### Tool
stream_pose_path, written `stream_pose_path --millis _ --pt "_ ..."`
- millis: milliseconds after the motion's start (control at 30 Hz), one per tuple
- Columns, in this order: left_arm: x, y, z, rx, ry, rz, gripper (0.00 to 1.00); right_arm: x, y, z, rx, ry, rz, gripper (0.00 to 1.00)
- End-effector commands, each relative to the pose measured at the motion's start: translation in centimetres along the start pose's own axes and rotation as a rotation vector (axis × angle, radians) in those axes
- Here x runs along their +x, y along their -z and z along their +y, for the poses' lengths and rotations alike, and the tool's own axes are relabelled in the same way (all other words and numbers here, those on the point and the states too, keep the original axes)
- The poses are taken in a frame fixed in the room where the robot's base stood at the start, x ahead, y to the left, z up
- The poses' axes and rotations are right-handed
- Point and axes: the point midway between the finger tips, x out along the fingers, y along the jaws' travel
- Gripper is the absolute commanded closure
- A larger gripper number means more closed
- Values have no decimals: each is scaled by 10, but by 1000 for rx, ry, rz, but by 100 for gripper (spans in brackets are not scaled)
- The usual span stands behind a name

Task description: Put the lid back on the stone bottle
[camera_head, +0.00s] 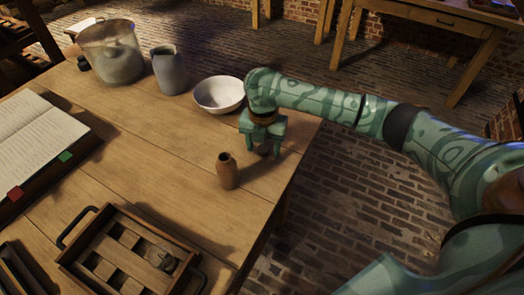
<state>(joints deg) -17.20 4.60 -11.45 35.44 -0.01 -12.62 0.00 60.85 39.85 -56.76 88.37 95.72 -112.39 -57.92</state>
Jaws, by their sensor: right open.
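The stone bottle appears to be the small brown bottle (227,173), upright near the table's right edge, its dark mouth uncovered. My right gripper (263,152) is open and points down over the table, just right of and behind the bottle, apart from it. A small dark brown thing (263,150) shows between its fingers; it may be the lid, but it is partly hidden and too small to be sure. My left gripper is not in view.
A white bowl (219,95), a grey jug (168,70) and a glass jar (96,45) stand at the back. A compartmented wooden tray (128,222) lies in front, an open book (38,140) at left. The table's middle is clear; its edge (300,165) is close on the right.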

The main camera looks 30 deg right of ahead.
Motion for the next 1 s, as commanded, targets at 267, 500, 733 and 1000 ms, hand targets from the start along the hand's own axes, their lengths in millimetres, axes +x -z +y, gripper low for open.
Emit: stream_pose_path --millis 267,500,733,1000 --pt "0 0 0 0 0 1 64 -1 0 0 0 0 0 81" --pt "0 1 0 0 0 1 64 -1 0 0 0 0 0 92" --pt "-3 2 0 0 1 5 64 -4 0 0 0 -1 -1 92" --pt "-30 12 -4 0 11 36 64 -44 0 1 1 -6 -4 92"
